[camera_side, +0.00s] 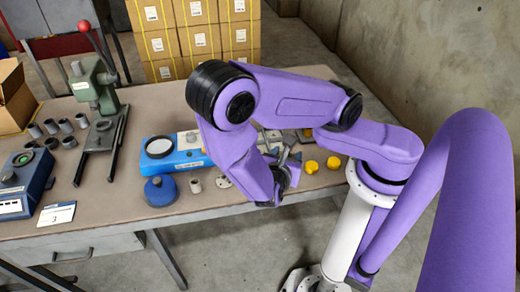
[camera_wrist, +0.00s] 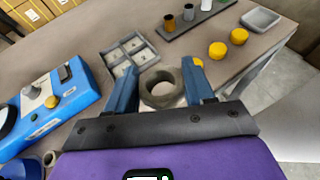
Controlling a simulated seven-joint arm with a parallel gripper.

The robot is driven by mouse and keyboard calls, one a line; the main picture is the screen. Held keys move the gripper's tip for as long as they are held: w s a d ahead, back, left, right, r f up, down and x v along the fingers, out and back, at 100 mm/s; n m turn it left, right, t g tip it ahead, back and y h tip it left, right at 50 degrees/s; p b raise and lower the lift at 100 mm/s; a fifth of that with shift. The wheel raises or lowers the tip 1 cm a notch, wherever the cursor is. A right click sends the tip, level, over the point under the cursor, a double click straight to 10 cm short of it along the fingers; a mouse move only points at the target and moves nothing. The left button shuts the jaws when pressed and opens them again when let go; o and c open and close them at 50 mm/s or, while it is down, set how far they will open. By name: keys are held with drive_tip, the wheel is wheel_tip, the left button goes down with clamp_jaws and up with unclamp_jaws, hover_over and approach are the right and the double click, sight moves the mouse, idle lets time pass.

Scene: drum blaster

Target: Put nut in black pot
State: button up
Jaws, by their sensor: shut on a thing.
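My gripper (camera_wrist: 161,72) is in the middle of the wrist view, its two blue-grey fingers on either side of a grey ring-shaped nut (camera_wrist: 163,103). It is shut on the nut, whose open hole faces the camera. In the side view my gripper (camera_side: 281,180) is near the front edge of the table, and the nut cannot be made out there. No pot in view is clearly black. Several small cups, one of them dark (camera_wrist: 188,12), stand on a dark strip (camera_wrist: 210,14) at the top of the wrist view.
A grey divided tray (camera_wrist: 131,52) lies beyond the left finger. Two yellow round pieces (camera_side: 322,164) lie to the right. A blue device (camera_side: 184,160) and a blue round knob (camera_side: 160,190) stand left of my gripper. A green press (camera_side: 104,90) stands farther left.

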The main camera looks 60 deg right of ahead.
drive_tip(key=w+d+r+n+t+y, duration=0.15)
drive_tip(key=w+r, duration=0.25)
drive_tip(key=w, duration=0.5)
drive_tip(key=w+d+r+n+t+y, duration=0.1)
drive_tip(key=w+r+n+t, duration=0.25)
drive_tip(key=w, duration=0.65)
drive_tip(key=s+d+f+m+g+h, duration=0.1)
drive_tip(key=d+f+m+g+h, duration=0.35)
drive_tip(key=d, duration=1.35)
drive_tip(key=shift+m+g+y, duration=0.35)
drive_tip(key=shift+y, duration=0.55)
drive_tip(key=w+d+f, duration=0.2)
drive_tip(key=w+f, duration=0.2)
drive_tip(key=w+d+f, duration=0.2)
drive_tip(key=w+f, duration=0.2)
drive_tip(key=w+d+f, duration=0.2)
drive_tip(key=w+f, duration=0.1)
drive_tip(key=f, duration=0.1)
drive_tip(key=shift+w+f, duration=0.1)
drive_tip(key=shift+w, duration=0.3)
drive_tip(key=shift+w+f, duration=0.2)
drive_tip(key=shift+f, duration=1.6)
drive_tip(key=shift+f, duration=0.15)
drive_tip(key=o, duration=1.2)
